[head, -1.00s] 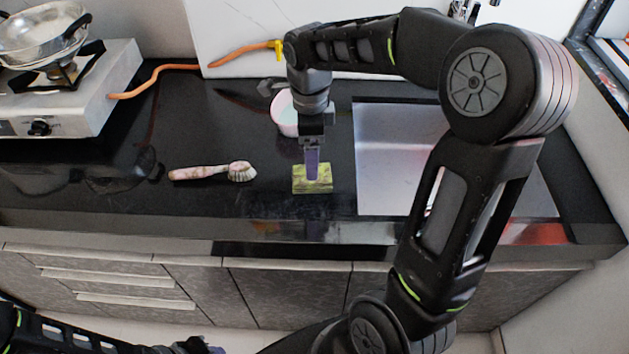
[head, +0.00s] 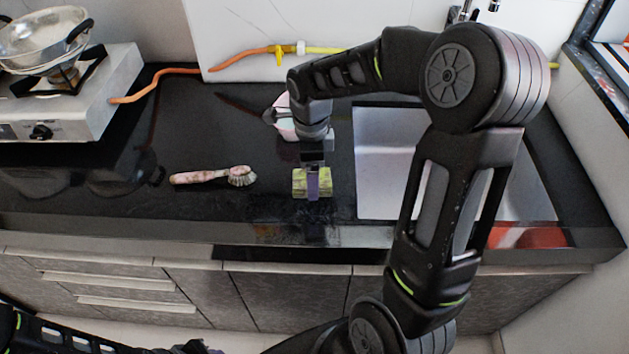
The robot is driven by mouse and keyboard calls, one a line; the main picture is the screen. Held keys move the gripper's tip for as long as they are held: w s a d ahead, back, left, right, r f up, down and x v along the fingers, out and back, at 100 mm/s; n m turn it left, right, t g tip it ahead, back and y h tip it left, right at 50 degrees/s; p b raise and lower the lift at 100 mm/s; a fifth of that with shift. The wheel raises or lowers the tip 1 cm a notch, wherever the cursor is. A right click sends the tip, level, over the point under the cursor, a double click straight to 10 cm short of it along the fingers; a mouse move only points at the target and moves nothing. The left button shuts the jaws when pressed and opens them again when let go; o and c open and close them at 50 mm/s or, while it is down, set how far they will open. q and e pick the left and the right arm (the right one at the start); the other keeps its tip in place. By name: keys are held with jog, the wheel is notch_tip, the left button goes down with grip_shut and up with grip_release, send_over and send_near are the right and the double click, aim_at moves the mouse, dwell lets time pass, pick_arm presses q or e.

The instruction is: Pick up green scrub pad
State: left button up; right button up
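The green scrub pad (head: 299,183) lies on the black counter, left of the sink. Pad shows on both sides of the finger. My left gripper (head: 198,347) shows only in part at the bottom edge, well below the counter, and its opening is unclear.
A brush (head: 212,176) lies left of the pad. A pink-rimmed bowl (head: 284,128) stands behind my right wrist. The steel sink (head: 385,165) is to the right, partly behind my arm. A stove (head: 100,100) with a pan (head: 42,40) stands at left. The counter's front is clear.

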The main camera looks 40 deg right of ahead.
notch_tip(320, 180, down, 2)
jog(key=shift+f, duration=0.15)
jog(key=shift+c, duration=0.4)
jog(key=c, duration=1.3)
